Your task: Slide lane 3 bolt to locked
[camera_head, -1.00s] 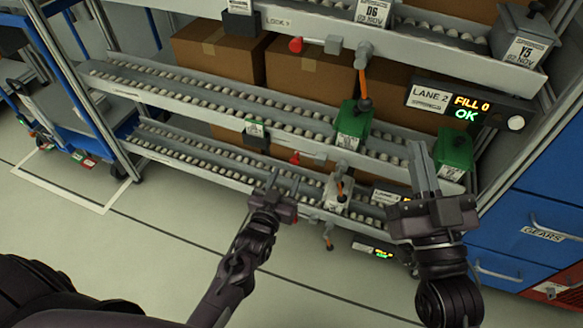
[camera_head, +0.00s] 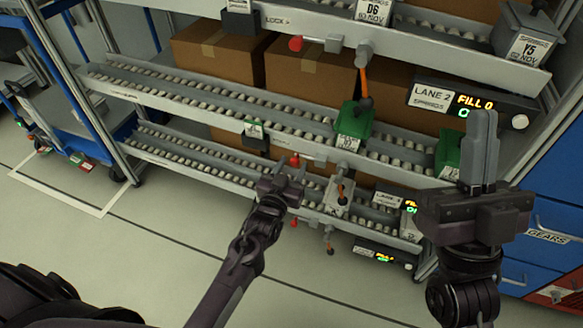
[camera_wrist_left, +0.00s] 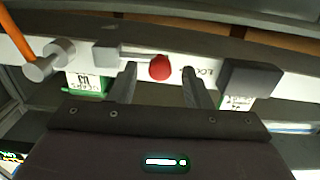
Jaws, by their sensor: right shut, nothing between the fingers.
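The middle rail carries a sliding bolt with a red knob (camera_head: 295,160). The knob also shows in the left wrist view (camera_wrist_left: 160,67), with a grey bracket (camera_wrist_left: 105,55) left of it and a LOCK mark (camera_wrist_left: 206,72) right of it. My left gripper (camera_head: 290,172) is open at that rail. In the wrist view its fingers stand apart, one on each side of the knob; I cannot tell whether they touch it. The lane sign (camera_head: 387,200) under this rail is too small to read. My right gripper (camera_head: 481,118) is shut and empty, raised at the right.
The rail above has its own red knob (camera_head: 295,43) and LOCK mark, with a LANE 2 sign (camera_head: 432,95) below it. Another red knob (camera_head: 294,223) is on the lowest rail. Floor at left front is clear.

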